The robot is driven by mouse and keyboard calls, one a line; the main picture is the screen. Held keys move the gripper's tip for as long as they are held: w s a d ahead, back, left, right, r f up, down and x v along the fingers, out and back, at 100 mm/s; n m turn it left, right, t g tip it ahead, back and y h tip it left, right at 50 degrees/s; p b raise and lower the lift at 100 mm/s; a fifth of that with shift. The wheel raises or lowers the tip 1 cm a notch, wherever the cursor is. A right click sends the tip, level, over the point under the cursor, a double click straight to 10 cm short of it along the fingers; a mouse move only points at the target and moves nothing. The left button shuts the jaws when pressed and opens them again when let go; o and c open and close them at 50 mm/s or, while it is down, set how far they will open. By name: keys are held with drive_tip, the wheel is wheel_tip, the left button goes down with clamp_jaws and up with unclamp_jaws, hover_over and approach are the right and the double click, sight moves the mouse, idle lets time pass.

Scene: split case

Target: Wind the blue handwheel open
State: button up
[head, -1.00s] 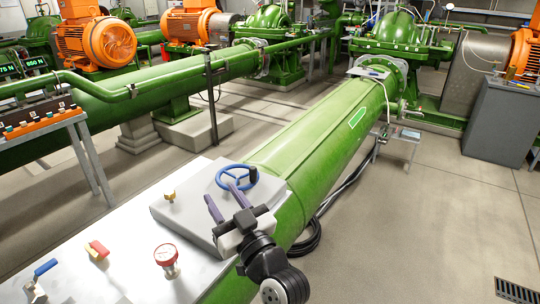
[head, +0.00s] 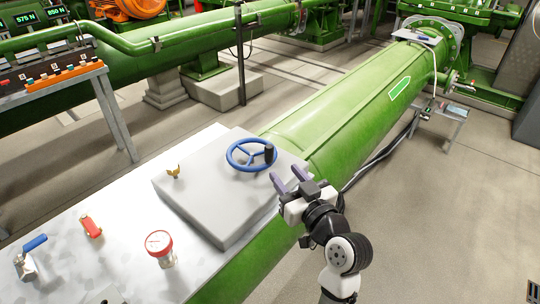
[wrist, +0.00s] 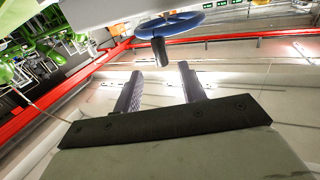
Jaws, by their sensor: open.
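The blue handwheel (head: 238,146) lies flat on top of a grey raised box (head: 205,185) and has a dark upright knob (head: 269,153) on the right of its rim. My gripper (head: 288,181) is open and empty, just right of and in front of the wheel, its two purple-grey fingers pointing toward it. In the wrist view the wheel (wrist: 172,24) is at the top and its dark knob (wrist: 160,50) hangs into the picture. The knob appears beyond the open fingertips (wrist: 160,73), apart from them.
A large green pipe (head: 350,120) runs behind.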

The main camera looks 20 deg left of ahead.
sight(271, 155)
drive_tip(key=p+x, duration=0.2)
drive_tip(key=x, duration=0.7)
drive_tip(key=shift+w+a+r+p, duration=0.1)
drive_tip(key=shift+r+p, duration=0.1)
drive_tip(key=shift+p, duration=0.15)
clamp_jaws()
